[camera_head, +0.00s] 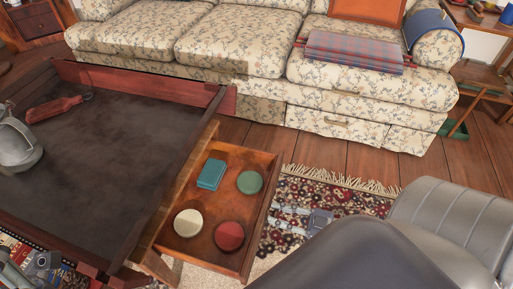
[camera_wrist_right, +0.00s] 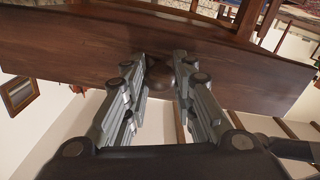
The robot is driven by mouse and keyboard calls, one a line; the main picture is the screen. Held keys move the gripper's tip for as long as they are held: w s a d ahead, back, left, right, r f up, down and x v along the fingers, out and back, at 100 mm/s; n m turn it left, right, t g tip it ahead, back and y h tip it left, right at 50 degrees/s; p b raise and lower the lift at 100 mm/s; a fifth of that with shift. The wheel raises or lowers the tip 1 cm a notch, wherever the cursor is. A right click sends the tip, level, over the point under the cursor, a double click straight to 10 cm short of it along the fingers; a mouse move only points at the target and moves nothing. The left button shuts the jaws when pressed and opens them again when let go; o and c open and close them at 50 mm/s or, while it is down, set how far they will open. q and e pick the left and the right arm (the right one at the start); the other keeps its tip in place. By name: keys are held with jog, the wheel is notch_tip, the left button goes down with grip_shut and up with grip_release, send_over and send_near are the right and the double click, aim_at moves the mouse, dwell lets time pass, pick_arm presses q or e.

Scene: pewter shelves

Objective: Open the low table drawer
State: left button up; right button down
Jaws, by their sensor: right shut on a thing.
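The low table (camera_head: 95,145) has a dark top with a raised reddish-brown rim. Its wooden drawer (camera_head: 225,160) stands pulled out from the right side, with its inside showing. The drawer front (camera_wrist_right: 225,70) fills much of the right wrist view. My right gripper (camera_head: 274,217) is at the outer face of the drawer front. In the wrist view its two fingers (camera_wrist_right: 160,75) are shut on a dark round knob (camera_wrist_right: 157,82), mostly hidden between them. My left gripper (camera_head: 38,268) shows partly at the lower left, beside the table; its fingertips are unclear.
The drawer holds a teal box (camera_head: 211,174), a green disc (camera_head: 249,182), a cream disc (camera_head: 188,223) and a red disc (camera_head: 229,236). A metal pot (camera_head: 14,145) and a red tool (camera_head: 54,108) lie on the table. A floral sofa (camera_head: 240,45) stands behind; a patterned rug (camera_head: 345,196) lies to the right.

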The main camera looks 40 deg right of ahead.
jog(key=v, duration=0.6)
jog(key=shift+s+d, duration=0.2)
jog(key=shift+s, duration=0.1)
jog(key=c, duration=1.3)
grip_release()
jog(key=v, duration=1.2)
jog(key=shift+p, duration=0.3)
